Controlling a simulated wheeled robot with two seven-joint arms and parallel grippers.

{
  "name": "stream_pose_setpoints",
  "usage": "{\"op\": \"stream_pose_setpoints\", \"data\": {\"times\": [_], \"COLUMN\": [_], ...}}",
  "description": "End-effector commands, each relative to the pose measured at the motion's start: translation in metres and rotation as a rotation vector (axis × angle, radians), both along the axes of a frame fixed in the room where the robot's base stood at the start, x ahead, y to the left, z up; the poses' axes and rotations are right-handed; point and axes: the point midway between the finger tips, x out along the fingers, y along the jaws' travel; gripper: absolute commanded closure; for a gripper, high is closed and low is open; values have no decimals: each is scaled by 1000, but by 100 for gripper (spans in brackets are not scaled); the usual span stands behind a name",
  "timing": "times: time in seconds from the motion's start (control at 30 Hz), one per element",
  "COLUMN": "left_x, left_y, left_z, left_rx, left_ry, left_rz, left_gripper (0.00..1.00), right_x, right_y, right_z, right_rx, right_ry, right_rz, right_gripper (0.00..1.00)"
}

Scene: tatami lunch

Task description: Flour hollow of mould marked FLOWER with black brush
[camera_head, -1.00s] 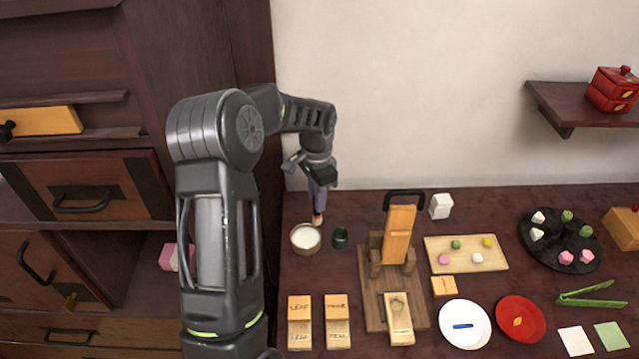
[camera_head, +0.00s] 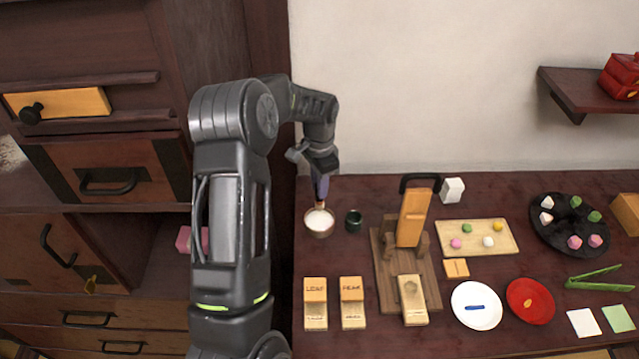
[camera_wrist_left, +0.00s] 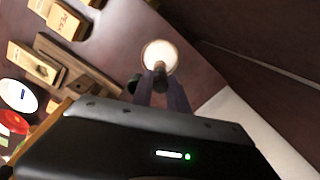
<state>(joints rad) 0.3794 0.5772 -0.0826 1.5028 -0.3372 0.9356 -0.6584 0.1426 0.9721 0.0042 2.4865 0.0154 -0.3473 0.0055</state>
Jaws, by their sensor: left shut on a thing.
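My left gripper (camera_head: 320,184) is shut on the black brush (camera_wrist_left: 160,72), which points down. The brush tip is in or just over the round bowl of white flour (camera_head: 319,222); I cannot tell if it touches the flour. The bowl also shows in the left wrist view (camera_wrist_left: 160,47), beyond the fingers. A pale wooden mould (camera_head: 412,306) with a flower-like hollow lies on the front of the brown press board (camera_head: 388,292); I read no mark on it. Two other moulds, one marked LEAF (camera_head: 315,312) and one with a less clear mark (camera_head: 352,312), lie to its left. My right gripper is out of view.
A dark green cup (camera_head: 353,220) stands close to the right of the bowl. The upright press lever (camera_head: 413,216) stands behind the mould. A sweets board (camera_head: 470,250), white plate (camera_head: 476,318) and red plate (camera_head: 517,308) lie right. Drawers (camera_head: 107,181) stand left.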

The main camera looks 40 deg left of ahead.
Motion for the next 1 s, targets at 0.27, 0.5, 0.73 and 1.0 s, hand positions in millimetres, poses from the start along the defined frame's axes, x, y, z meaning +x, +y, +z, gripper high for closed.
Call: {"op": "stream_pose_setpoints", "data": {"times": [0.27,0.5,0.73,1.0], "left_x": [0,0,0,0], "left_y": [0,0,0,0], "left_z": [-32,-44,-45,-45], "left_rx": [-1,0,0,0], "left_ry": [1,0,0,0], "left_rz": [0,0,0,0], "left_gripper": [100,100,100,100], "right_x": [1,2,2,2], "right_y": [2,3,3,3], "right_z": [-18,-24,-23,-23], "right_rx": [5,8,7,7], "right_ry": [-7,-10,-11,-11], "right_rz": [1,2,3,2], "right_gripper": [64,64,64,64]}}
